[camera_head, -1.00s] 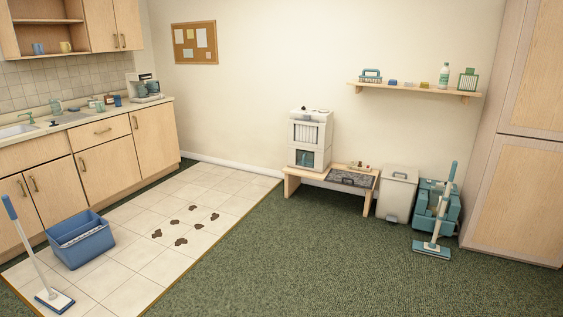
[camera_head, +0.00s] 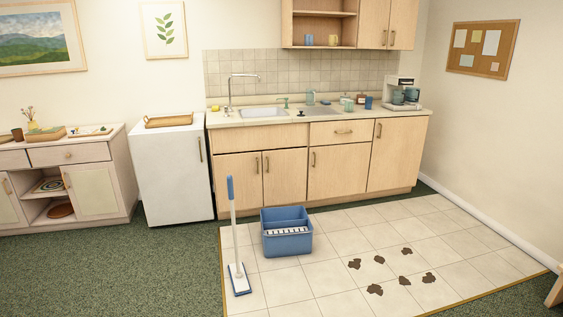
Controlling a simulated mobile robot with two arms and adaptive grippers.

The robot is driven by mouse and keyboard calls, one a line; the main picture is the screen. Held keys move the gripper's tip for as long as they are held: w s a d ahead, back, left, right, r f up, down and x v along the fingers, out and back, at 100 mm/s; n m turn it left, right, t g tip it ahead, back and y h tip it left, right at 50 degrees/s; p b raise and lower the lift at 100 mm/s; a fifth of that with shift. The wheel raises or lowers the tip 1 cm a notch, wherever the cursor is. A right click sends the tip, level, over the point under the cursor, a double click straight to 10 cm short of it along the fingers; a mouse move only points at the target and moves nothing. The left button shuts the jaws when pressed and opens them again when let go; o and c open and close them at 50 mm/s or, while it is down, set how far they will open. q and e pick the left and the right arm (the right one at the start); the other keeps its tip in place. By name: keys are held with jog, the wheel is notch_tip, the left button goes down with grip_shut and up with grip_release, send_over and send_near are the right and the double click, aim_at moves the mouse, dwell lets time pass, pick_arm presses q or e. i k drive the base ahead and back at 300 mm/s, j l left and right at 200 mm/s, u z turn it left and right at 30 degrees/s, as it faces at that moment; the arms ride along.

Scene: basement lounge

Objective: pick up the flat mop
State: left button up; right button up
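The flat mop (camera_head: 235,238) stands upright, leaning slightly, at the left edge of the white tiled floor. It has a blue grip on top, a white pole and a flat white head with blue edging resting on the tiles. A blue bucket (camera_head: 287,246) with a white wringer strip stands just to its right, apart from the mop head. Neither of my grippers is in view.
Dark muddy spots (camera_head: 379,260) lie on the tiled floor (camera_head: 330,268) to the right of the bucket. Kitchen cabinets (camera_head: 335,175) and a small white fridge (camera_head: 174,172) line the wall behind. Green carpet (camera_head: 130,265) to the left is clear.

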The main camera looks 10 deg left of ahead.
aim_at(241, 286)
jog(key=i+j+u, duration=0.15)
jog(key=i+u, duration=0.2)
jog(key=i, duration=0.25)
jog(key=i+u, duration=0.35)
jog(key=i, duration=0.25)
jog(key=i+l+u, duration=0.35)
jog(key=i, duration=0.3)
jog(key=j, duration=0.1)
